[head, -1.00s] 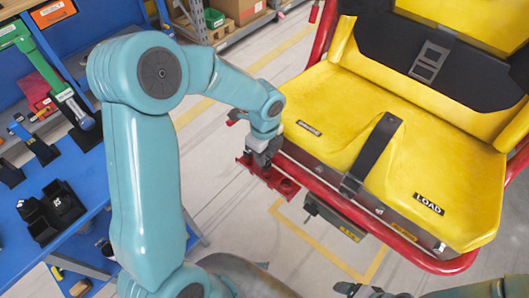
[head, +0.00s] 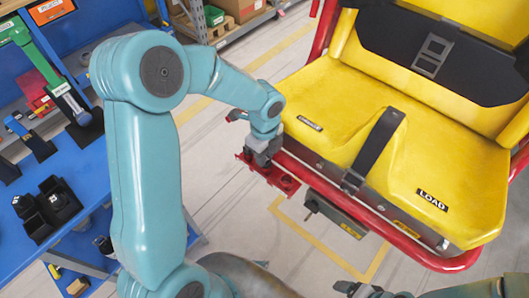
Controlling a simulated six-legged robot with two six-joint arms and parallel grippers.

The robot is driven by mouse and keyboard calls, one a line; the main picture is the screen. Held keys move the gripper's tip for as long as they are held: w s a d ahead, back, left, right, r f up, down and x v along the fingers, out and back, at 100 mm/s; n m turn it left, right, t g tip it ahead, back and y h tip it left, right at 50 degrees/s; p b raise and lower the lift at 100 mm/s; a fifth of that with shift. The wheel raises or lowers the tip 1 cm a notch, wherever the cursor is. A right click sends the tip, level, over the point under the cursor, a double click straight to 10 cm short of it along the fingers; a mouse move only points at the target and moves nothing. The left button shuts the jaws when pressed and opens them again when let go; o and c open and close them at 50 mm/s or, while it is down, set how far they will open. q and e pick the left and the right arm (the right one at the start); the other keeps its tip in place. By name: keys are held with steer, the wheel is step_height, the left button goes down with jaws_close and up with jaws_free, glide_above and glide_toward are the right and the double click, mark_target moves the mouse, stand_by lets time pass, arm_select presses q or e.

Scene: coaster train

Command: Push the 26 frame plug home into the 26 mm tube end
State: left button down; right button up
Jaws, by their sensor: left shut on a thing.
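My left gripper (head: 261,158) is shut at the left end of the yellow seat's red frame. What it holds is small and mostly hidden by the jaws; I take it to be the 26 frame plug. A red bracket (head: 284,184) with round holes shows just below and beside the jaws. The 26 mm tube end cannot be picked out there, so I cannot tell how deep the plug sits. The red frame tube (head: 330,187) runs along the seat's front edge. A dark part at the bottom edge may be my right gripper (head: 363,290); its jaws are unclear.
The yellow seat (head: 330,110) with black belts fills the right. A grey box (head: 333,215) hangs under its front. A blue bench (head: 95,175) at the left carries a black holder (head: 40,224) and tools. Open floor with yellow lines lies between.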

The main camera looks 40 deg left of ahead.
arm_select(q)
steer(key=shift+f, duration=0.25)
steer(key=c, duration=0.8)
jaws_free()
steer(key=shift+c, duration=0.2)
steer(key=shift+o, duration=2.2)
steer(key=shift+s+r, duration=0.1)
steer(key=shift+r, duration=0.05)
steer(key=shift+c, duration=0.3)
steer(key=shift+w, duration=0.2)
steer(key=shift+c, duration=0.4)
steer(key=shift+r, duration=0.1)
